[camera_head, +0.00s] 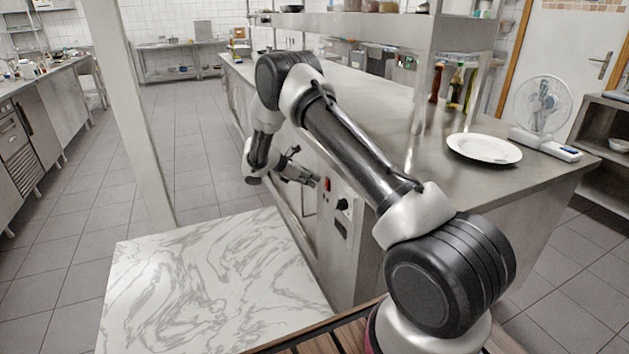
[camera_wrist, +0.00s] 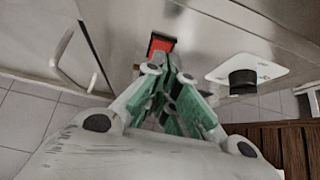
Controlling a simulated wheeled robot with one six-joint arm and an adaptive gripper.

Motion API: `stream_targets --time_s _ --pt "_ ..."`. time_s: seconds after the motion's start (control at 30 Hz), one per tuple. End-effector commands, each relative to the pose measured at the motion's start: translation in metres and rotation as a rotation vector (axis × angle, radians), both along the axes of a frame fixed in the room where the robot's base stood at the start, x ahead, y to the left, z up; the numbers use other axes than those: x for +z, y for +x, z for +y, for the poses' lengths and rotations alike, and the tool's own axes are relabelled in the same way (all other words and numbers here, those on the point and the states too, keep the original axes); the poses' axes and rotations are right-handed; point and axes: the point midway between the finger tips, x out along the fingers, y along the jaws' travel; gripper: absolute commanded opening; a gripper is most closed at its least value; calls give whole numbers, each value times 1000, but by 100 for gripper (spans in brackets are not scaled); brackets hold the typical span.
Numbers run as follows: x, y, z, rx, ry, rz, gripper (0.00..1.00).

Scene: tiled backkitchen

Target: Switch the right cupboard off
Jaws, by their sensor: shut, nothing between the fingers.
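The right cupboard (camera_head: 340,262) is the steel front under the long counter, with a panel that carries a red switch (camera_head: 327,184) and a black knob (camera_head: 343,205). In the wrist view the red switch (camera_wrist: 162,43) sits in a dark frame just beyond my fingertips, and the black knob (camera_wrist: 242,82) is on a white plate to the right. My gripper (camera_head: 314,181) is shut and empty, pointing at the switch from the left. It also shows in the wrist view (camera_wrist: 170,70). I cannot tell whether the fingertips touch the switch, or which way it is tipped.
A marble-topped table (camera_head: 205,285) stands low in front of the cupboard. A door handle (camera_wrist: 80,55) sticks out left of the switch. The tiled floor to the left is free.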

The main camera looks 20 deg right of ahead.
Motion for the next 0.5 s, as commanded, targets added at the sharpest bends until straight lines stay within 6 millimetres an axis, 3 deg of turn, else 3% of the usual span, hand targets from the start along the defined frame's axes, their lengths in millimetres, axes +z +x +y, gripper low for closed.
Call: stream_targets --time_s 0.07,0.3,0.5 --pt "3 -3 11 0 0 -1 0" --pt "49 -2 45 -1 1 -3 0" --pt "73 -2 64 -2 1 -2 0"
